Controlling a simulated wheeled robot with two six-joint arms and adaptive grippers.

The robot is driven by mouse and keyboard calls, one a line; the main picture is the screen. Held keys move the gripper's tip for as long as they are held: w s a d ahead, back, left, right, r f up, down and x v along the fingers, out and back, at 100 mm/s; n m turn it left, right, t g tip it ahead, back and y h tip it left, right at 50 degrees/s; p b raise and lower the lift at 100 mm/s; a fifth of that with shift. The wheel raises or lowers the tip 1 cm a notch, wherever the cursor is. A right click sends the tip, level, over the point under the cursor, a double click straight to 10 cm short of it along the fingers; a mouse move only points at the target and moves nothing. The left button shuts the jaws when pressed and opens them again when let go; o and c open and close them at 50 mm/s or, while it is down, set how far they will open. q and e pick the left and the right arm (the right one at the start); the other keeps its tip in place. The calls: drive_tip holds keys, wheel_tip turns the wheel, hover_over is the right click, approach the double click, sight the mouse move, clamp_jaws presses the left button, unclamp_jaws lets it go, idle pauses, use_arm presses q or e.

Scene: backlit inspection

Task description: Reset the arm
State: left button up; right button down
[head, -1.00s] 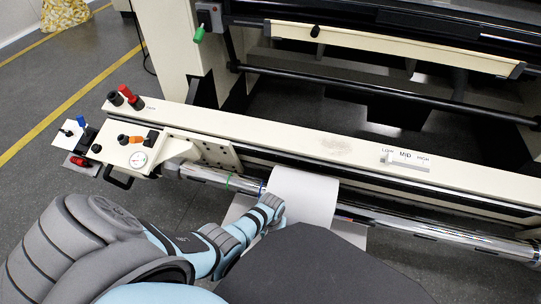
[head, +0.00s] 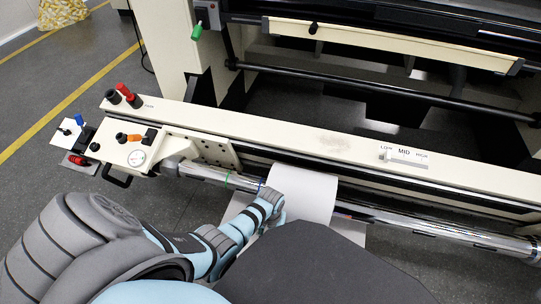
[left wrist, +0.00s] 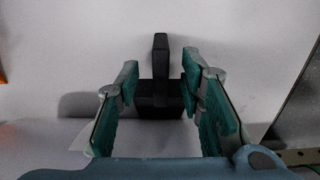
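My left arm comes in from the lower left of the head view, and its wrist is beside the white sheet (head: 305,192) hanging over the metal roller (head: 400,222). The gripper itself is hidden there. In the left wrist view, my left gripper (left wrist: 160,75) has its two teal fingers apart, pointing at a pale surface. A black block with an upright tab (left wrist: 160,62) shows between and beyond the fingertips. I cannot tell whether the fingers touch it. My right gripper is not in view.
A cream machine rail (head: 300,140) runs across the view, with a LOW/MID/HIGH slider (head: 405,157) on it. A control panel (head: 130,145) with knobs and a gauge is at its left end. Open grey floor (head: 60,190) lies to the left, with a yellow line.

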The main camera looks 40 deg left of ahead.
use_arm(q)
wheel_tip(320, 180, up, 11)
drive_tip(key=shift+f, duration=0.15)
